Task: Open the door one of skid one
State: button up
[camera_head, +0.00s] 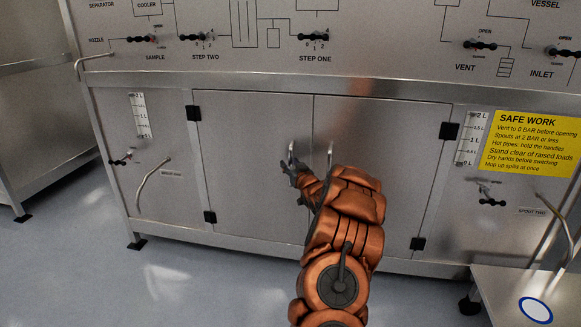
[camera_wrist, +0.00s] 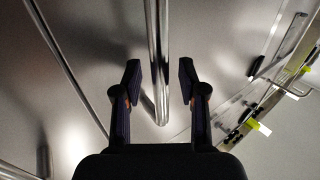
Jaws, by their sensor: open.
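Two grey metal cabinet doors, the left door (camera_head: 250,140) and the right door (camera_head: 385,160), are closed on the front of the skid. Each has an upright bar handle near the middle seam: the left handle (camera_head: 291,152) and the right handle (camera_head: 331,150). No label telling which is door one is readable. My gripper (camera_head: 292,168) is at the left handle, its lower part hidden by the gripper. In the wrist view my gripper (camera_wrist: 159,82) is open, with a shiny handle bar (camera_wrist: 157,45) between its two fingers. I see gaps on both sides of the bar.
A metal ledge (camera_head: 300,86) and a panel of black valve levers lie above the doors. Bent spout pipes stick out at the left (camera_head: 150,182) and right (camera_head: 568,245). A low table (camera_head: 500,300) stands at lower right. The floor at left is clear.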

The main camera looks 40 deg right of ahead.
jog(key=shift+c, duration=0.3)
grip_shut()
dwell(0.5)
